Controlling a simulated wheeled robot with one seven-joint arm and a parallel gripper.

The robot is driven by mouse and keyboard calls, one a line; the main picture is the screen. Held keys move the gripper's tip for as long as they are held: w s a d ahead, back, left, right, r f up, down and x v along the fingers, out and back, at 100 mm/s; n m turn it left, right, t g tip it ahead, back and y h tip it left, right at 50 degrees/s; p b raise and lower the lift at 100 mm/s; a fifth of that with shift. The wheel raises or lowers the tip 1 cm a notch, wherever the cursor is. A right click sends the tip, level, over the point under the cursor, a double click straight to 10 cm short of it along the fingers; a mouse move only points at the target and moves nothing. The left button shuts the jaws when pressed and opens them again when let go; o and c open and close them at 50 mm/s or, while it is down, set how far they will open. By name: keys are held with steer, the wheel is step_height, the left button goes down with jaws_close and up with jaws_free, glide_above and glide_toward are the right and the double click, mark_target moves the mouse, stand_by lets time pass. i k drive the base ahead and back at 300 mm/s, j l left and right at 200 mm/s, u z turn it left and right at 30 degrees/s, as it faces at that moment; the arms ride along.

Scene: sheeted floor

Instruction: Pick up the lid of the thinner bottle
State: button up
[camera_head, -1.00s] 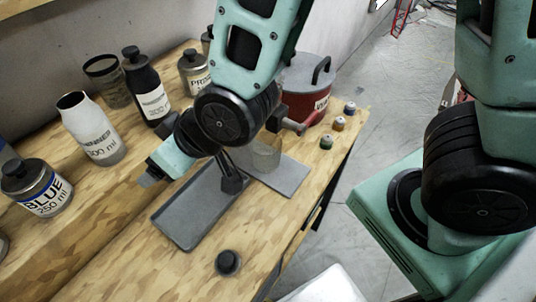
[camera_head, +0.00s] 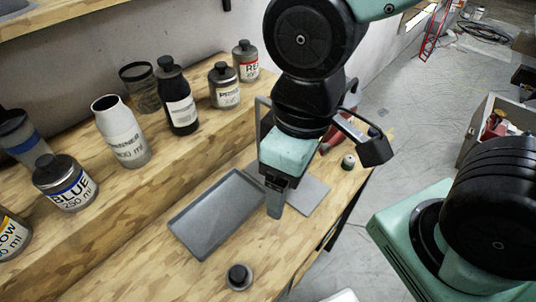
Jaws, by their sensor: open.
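The lid (camera_head: 239,276), a small black cap with a grey rim, lies on the wooden bench near its front edge. The white bottle (camera_head: 122,135) on the raised shelf has an open, uncapped top; its label is hard to read in this view and appears to be the thinner's. My gripper (camera_head: 275,205) points down over the right end of the grey tray, behind and to the right of the lid and well apart from it. It is open, with nothing visible in it; one finger shows clearly and the other is mostly hidden.
The grey tray (camera_head: 205,232) lies behind the lid, with a flat grey plate (camera_head: 308,195) to its right. Several bottles, including a black one (camera_head: 178,100) and a blue-labelled one (camera_head: 66,183), line the shelf. A small jar (camera_head: 348,162) stands near the right edge. Bench around the lid is clear.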

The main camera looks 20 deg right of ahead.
mark_target(239, 276)
steer(key=u, duration=0.85)
